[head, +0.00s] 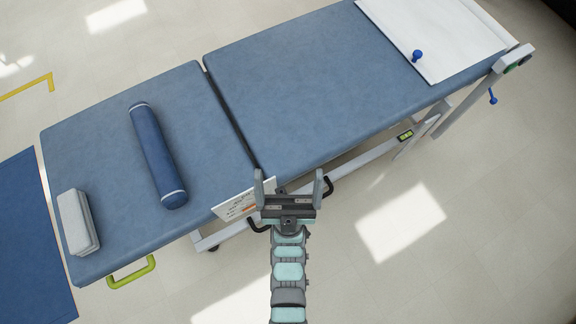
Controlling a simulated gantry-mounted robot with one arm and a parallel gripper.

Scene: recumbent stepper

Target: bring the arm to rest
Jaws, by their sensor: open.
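My gripper (289,189) is at the lower middle of the head view, at the near edge of a blue padded treatment table (300,85). Its two fingers stand apart with nothing between them. My arm reaches up to it from the bottom edge of the picture. The left finger overlaps a white label card (232,203) on the table's near side in this view. I cannot tell whether they touch.
A blue bolster (157,155) and a grey-white block (77,222) lie on the table's left section. White paper (435,35) covers the right end, with a blue knob (417,56) there. A green handle (131,273) sticks out at lower left. The floor at lower right is clear.

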